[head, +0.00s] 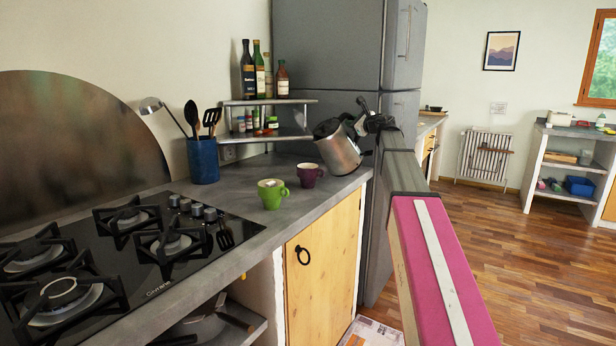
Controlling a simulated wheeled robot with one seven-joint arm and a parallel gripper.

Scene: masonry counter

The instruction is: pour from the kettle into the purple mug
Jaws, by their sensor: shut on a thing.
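The kettle (340,155) is a metal jug with a dark top. It is tilted, its top leaning left toward the purple mug. My gripper (366,121) is shut on the kettle at its handle side, upper right of its body; the fingers are small and partly merge with the dark handle. The purple mug (307,175) stands upright on the counter, just left of and below the kettle. I cannot tell whether the kettle's lip is right over the mug, and no liquid shows. The mug's inside is barely visible.
A green mug (271,194) stands in front and left of the purple mug. A gas hob (150,255), a blue utensil pot (203,160) and a corner shelf (265,137) with bottles and jars are nearby. The fridge (320,60) stands behind the counter.

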